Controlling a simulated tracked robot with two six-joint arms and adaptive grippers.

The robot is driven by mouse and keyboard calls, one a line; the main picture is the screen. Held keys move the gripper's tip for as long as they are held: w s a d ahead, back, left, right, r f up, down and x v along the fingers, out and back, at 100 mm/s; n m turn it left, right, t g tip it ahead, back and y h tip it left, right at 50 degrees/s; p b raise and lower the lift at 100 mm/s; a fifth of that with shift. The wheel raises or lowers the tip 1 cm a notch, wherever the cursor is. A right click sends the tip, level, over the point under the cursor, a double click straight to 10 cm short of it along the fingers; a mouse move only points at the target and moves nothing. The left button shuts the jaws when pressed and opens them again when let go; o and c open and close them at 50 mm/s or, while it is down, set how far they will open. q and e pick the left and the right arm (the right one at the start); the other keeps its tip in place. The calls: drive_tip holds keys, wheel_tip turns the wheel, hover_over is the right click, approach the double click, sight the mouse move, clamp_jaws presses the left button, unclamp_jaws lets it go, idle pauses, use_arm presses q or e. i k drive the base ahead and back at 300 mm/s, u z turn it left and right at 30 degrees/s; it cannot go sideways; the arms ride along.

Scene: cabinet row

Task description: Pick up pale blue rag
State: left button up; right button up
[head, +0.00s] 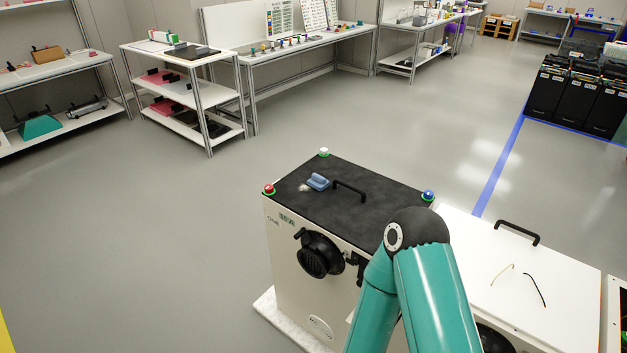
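A small pale blue folded bundle, which looks like the rag (318,182), lies on the black top of a white cabinet (375,212), left of that top's black handle (350,190). A tiny pale object (305,188) is beside the rag at its left; I cannot tell what it is. A teal arm of mine rises from the bottom of the head view, with its bent joint in front of the cabinet's right front corner. Neither gripper shows in the head view. Nothing is seen touching the rag.
Red (269,189), white (324,152) and blue (428,195) knobs stand at the black top's corners. A second white cabinet (510,265) with a handle and two thin curved pieces is at right. Open grey floor (150,240) lies left; shelves (185,90) stand behind.

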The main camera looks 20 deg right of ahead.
sight(319, 182)
drive_tip(key=u, duration=0.05)
drive_tip(key=i, duration=0.95)
drive_tip(key=z, duration=0.1)
